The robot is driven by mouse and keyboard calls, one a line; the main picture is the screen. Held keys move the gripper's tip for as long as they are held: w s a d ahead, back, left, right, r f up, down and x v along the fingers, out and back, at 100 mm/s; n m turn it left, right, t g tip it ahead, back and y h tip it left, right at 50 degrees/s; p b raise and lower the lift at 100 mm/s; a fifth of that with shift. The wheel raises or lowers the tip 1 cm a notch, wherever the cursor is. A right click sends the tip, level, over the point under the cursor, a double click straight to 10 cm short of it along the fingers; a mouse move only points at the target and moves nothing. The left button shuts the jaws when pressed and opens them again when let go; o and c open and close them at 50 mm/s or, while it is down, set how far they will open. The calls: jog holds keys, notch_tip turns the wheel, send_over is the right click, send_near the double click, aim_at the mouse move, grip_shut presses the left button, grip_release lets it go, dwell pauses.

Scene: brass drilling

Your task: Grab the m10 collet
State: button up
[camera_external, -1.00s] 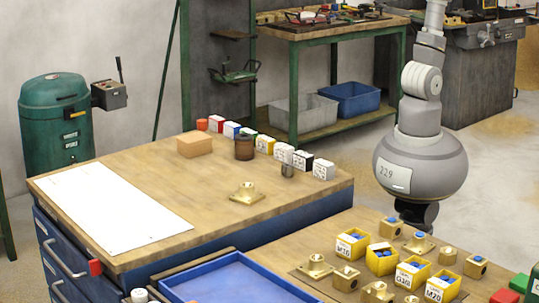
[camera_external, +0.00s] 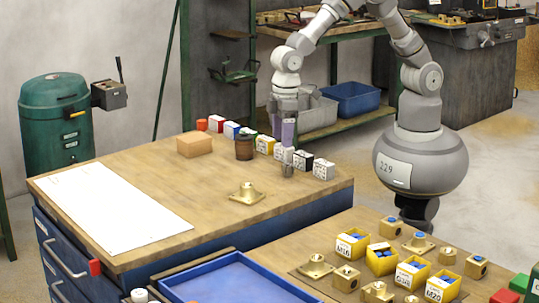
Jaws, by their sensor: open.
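A small grey metal cylinder (camera_external: 288,171), which looks like the collet, stands upright near the back right edge of the wooden bench. Its marking is too small to read. My gripper (camera_external: 288,156) points straight down directly over it, with the jaws open. The fingertips are at or just above the top of the cylinder; I cannot tell whether they are around it. The upper part of the cylinder is partly hidden by the fingers.
A row of small colored boxes (camera_external: 324,169) stands close beside my gripper. A brown jar (camera_external: 244,148), a cardboard-colored block (camera_external: 195,144), a brass flanged part (camera_external: 247,194) and a white sheet (camera_external: 110,208) lie farther left. The bench front is mostly clear.

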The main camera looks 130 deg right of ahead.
jog(key=b, duration=0.1)
send_over(288, 165)
jog(key=shift+g, duration=0.4)
jog(key=f, duration=0.5)
jog(key=shift+w+d, duration=0.15)
jog(key=shift+w, duration=0.1)
jog(key=f+b, duration=0.2)
jog(key=f, duration=0.3)
jog(key=shift+s+f+b, duration=0.2)
jog(key=shift+b, duration=0.1)
jog(key=shift+r, duration=0.1)
jog(key=shift+c, duration=0.9)
jog(key=c, duration=1.1)
